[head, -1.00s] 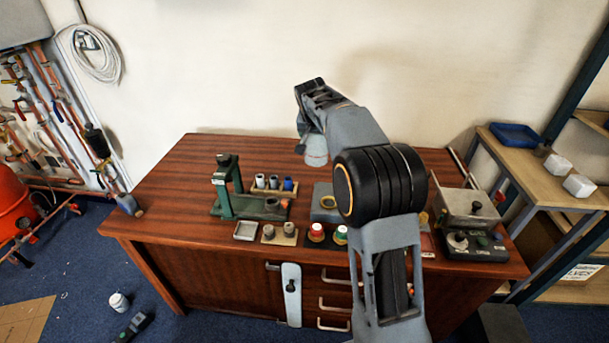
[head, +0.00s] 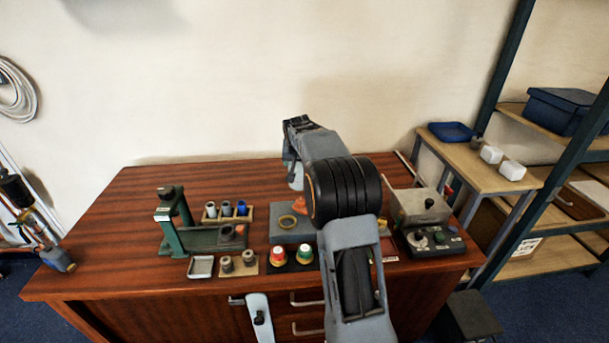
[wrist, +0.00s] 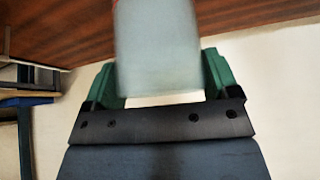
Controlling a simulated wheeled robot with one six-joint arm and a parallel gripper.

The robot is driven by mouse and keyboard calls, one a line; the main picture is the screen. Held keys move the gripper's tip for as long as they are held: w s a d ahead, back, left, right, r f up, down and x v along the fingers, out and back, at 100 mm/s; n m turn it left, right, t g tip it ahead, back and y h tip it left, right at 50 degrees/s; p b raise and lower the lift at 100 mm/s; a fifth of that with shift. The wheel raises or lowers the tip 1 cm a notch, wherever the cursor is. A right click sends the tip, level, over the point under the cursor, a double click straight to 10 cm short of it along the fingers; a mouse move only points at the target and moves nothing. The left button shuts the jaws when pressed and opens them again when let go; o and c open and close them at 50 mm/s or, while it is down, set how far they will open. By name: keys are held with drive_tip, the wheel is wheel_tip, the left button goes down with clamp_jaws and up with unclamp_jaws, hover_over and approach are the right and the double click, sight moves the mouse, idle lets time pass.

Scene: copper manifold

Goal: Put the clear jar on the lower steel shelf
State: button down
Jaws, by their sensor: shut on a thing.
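The clear jar (wrist: 158,50) is pale and see-through and fills the upper middle of the wrist view. My gripper (wrist: 160,85) is shut on it, with one green finger at each side. In the head view the jar (head: 296,178) hangs below my gripper (head: 291,158), above the back part of the wooden bench; my arm hides part of the gripper. A dark steel rack stands at the far right. Its lower shelf (head: 520,262) is a wooden board, partly hidden behind a post, and a higher shelf (head: 545,125) carries a blue bin.
The bench (head: 130,215) holds a green press (head: 172,220), several small cylinders, red and green caps and a metal box (head: 420,207). A side table (head: 450,148) with a blue tray (head: 453,131) and white blocks stands between bench and rack. A dark stool (head: 468,315) is on the floor.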

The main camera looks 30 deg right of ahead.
drive_tip(key=shift+d+f, duration=0.55)
drive_tip(key=shift+f, duration=0.15)
drive_tip(key=shift+d+f+b, duration=0.25)
drive_tip(key=shift+f, duration=0.75)
drive_tip(key=shift+d+f+b, duration=0.2)
drive_tip(key=shift+f+b, duration=0.05)
drive_tip(key=shift+f, duration=0.7)
drive_tip(key=shift+f, duration=0.15)
drive_tip(key=shift+c, duration=1.5)
unclamp_jaws()
drive_tip(key=o, duration=0.3)
